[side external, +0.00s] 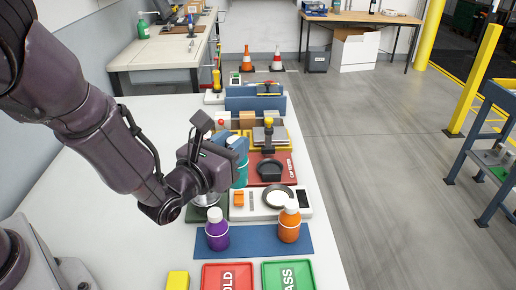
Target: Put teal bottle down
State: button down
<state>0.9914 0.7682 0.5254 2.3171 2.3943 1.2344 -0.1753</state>
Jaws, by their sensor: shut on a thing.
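My gripper (236,150) is shut on the teal bottle (241,174), which is partly hidden behind my wrist and fingers. The bottle is over the work row, near the dark green base (221,213) and the white panel (237,211). I cannot tell whether its bottom touches anything. A blue mat (263,247) lies nearer the camera. A purple bottle (217,234) with a white cap stands upright on its left part, and an orange bottle (289,226) with a white cap stands upright on its right part. The mat is bare between them.
A red tray (228,267) and a green tray (288,266) lie at the table's front, beside a yellow block (178,280). A round white dish (279,197) and a red board (281,174) with a black pan lie behind the mat. The white table (100,180) is clear on the left.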

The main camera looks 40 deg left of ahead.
jog(key=s+a+n+g+y, duration=0.2)
jog(key=a+n+y, duration=0.3)
jog(key=a, duration=0.6)
jog(key=s+a+f+n+g+y, duration=0.45)
jog(key=s+a+f+y, duration=0.2)
jog(key=s, duration=0.45)
notch_tip(320, 180, down, 7)
jog(key=a, duration=0.1)
jog(key=shift+w+g, duration=0.15)
jog(key=shift+g, duration=0.2)
jog(key=shift+f+m, duration=0.15)
jog(key=shift+m, duration=0.1)
jog(key=c, duration=0.8)
grip_release()
